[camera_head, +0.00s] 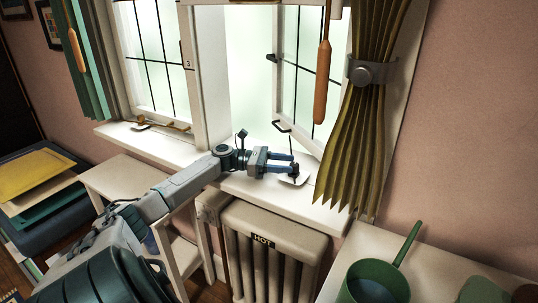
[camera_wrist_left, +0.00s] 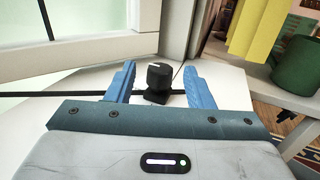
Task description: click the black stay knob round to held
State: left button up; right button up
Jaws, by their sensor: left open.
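The black stay knob (camera_wrist_left: 159,75) stands on its black base on the white sill in the left wrist view, with a white mark on its top. A dark rod (camera_wrist_left: 60,95) runs along the sill on both sides of it. My left gripper (camera_wrist_left: 160,88) is open, with one blue finger on each side of the knob; whether either finger touches it I cannot tell. In the head view my left gripper (camera_head: 292,164) reaches over the sill, and the knob (camera_head: 295,170) shows small at its fingertips, above a white plate (camera_head: 294,179). My right gripper is not in view.
An open window casement (camera_head: 305,75) stands behind the gripper. An olive curtain (camera_head: 368,130) with a hanging orange-brown pull (camera_head: 321,85) is to the right. A radiator marked HOT (camera_head: 275,220) sits below the sill. A green pan (camera_head: 372,280) stands on the surface at lower right.

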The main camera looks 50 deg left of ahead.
pick_arm(q)
jog(key=v, duration=0.6)
jog(key=shift+s+a, duration=0.5)
jog(key=shift+a, duration=0.05)
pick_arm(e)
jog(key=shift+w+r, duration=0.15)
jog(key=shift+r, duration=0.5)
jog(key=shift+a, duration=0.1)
